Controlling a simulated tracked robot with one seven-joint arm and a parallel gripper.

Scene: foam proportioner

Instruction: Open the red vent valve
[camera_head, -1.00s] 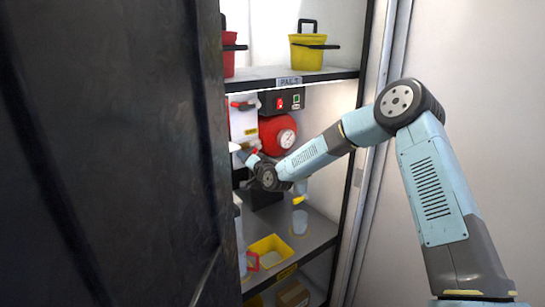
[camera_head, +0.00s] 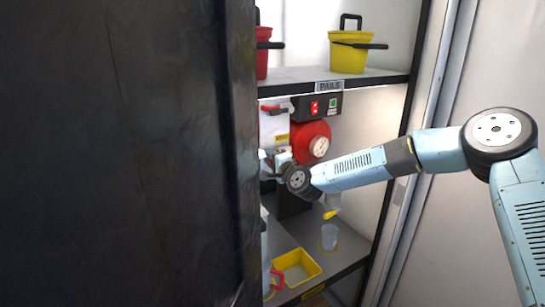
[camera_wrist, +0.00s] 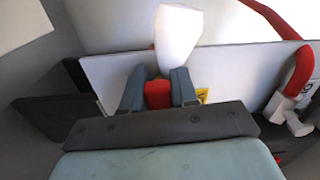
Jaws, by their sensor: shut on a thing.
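In the wrist view, the two grey-blue fingers of my gripper (camera_wrist: 158,90) are closed on a small red block-like part, which looks like the red vent valve's handle (camera_wrist: 158,95). A white tapered piece (camera_wrist: 177,38) rises just behind it, in front of a pale panel. In the head view, my gripper (camera_head: 270,160) reaches into the cabinet beside the dark door, left of and below the round red drum (camera_head: 311,142). The valve cannot be made out there; the gripper and door hide that spot.
The dark cabinet door (camera_head: 120,150) fills the left and hides part of the inside. A shelf above holds a red pail (camera_head: 262,60) and a yellow pail (camera_head: 348,52). A switch box (camera_head: 322,106) sits under it. Below are a yellow tray (camera_head: 297,267) and a clear cup (camera_head: 329,237).

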